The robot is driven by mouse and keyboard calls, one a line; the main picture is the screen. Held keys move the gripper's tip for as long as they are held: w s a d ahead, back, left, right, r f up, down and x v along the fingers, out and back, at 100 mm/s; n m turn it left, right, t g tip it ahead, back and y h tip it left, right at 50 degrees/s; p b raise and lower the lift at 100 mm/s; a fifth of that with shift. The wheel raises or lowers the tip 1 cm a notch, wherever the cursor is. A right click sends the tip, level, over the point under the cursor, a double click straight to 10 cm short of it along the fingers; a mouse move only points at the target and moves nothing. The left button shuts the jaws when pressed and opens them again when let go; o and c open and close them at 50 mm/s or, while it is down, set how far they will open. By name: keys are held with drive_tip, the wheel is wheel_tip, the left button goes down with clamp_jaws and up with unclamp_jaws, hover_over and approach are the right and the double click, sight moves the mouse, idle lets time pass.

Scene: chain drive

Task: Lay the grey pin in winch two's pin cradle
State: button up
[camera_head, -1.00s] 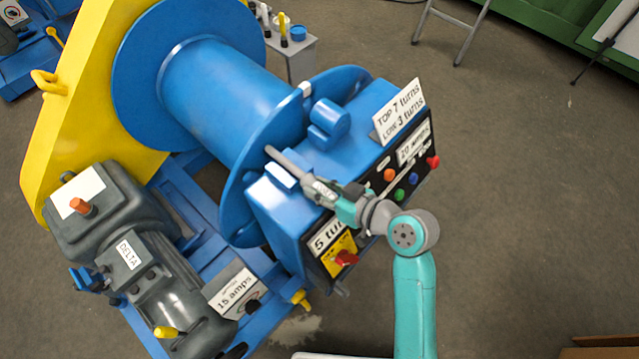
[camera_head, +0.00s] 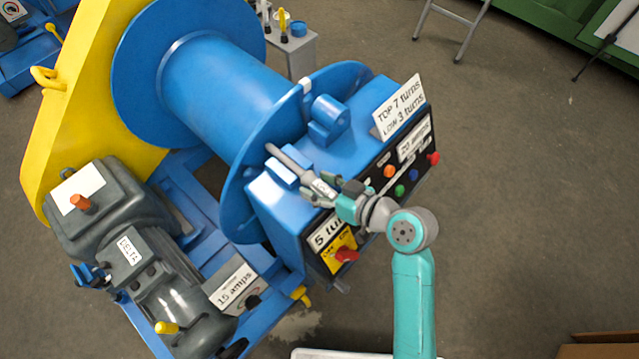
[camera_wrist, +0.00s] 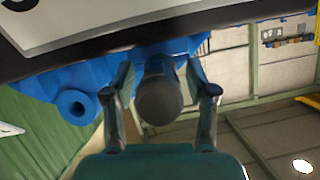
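The grey pin (camera_head: 287,157) lies slanted at the blue pin cradle (camera_head: 281,174) on top of the winch's control box, beside the drum flange. Its far end sticks out past the cradle towards the flange. Whether it is fully seated is hard to tell. In the wrist view the pin's round dark end (camera_wrist: 160,98) shows between the fingers, with a gap on both sides. My gripper (camera_head: 320,191) is open around the pin's near end, and it also shows in the wrist view (camera_wrist: 160,80). Blue cradle parts show behind the pin there.
A blue lug (camera_head: 328,120) stands on the control box (camera_head: 350,160) beyond the cradle. An upright sign (camera_head: 399,107) rises at its right end. The blue drum (camera_head: 225,85) and flange are close on the left. A grey motor (camera_head: 130,235) sits at lower left. Floor is clear to the right.

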drive_tip(key=v, duration=1.2)
idle(0.3)
